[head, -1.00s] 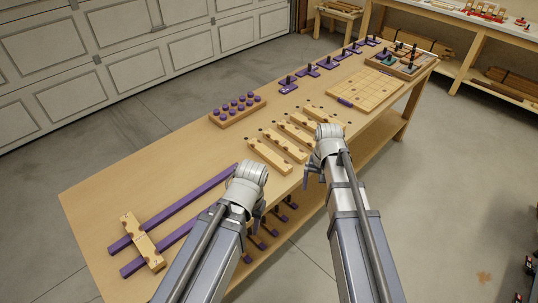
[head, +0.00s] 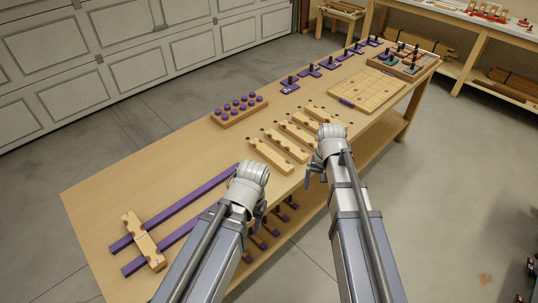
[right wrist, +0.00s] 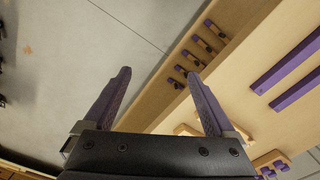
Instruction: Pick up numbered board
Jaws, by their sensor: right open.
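Several light wooden boards lie side by side across the middle of the bench; the nearest one (head: 270,155) is left of my right gripper. Another wooden board (head: 143,240), with small dark marks, lies across two purple rails (head: 185,205) at the bench's near left. My right gripper (head: 312,172) is by the bench's front edge, near the boards' ends, and apart from them. In the right wrist view its two purple fingers (right wrist: 158,76) are spread with nothing between them. My left gripper (head: 259,214) is at the front edge, right of the rails; its fingers are mostly hidden by the arm.
A peg block (head: 238,110) with purple knobs stands behind the boards. Farther along are purple stands (head: 310,70), a square grid board (head: 366,90) and a tray (head: 420,69). Purple-ended pieces (head: 270,229) show below the front edge. The bench's left back is clear.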

